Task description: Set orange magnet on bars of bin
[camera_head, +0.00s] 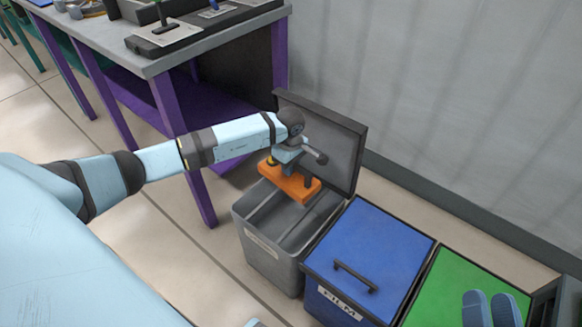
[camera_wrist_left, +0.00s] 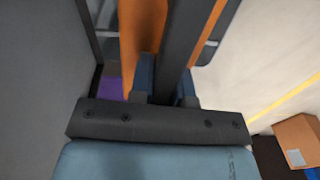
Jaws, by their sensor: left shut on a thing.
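The orange magnet (camera_head: 296,186) is a flat orange block with a dark handle. My left gripper (camera_head: 292,160) is shut on its handle from above. In the left wrist view, the dark handle (camera_wrist_left: 180,45) is between the two blue fingers, with orange (camera_wrist_left: 143,25) beside it. The magnet is over the back part of the open grey bin (camera_head: 270,258). A grey bar (camera_head: 272,212) shows inside the bin; I cannot tell whether the magnet touches the bars. My right gripper (camera_head: 491,309) shows only as two blue fingertips in front of the green lid.
The bin's dark lid (camera_head: 345,145) stands raised behind the magnet. A blue-lidded bin (camera_head: 385,240) with a handle and a green-lidded bin (camera_head: 455,285) stand to the right. A purple-legged table (camera_head: 165,65) is at upper left. A wall runs behind the bins.

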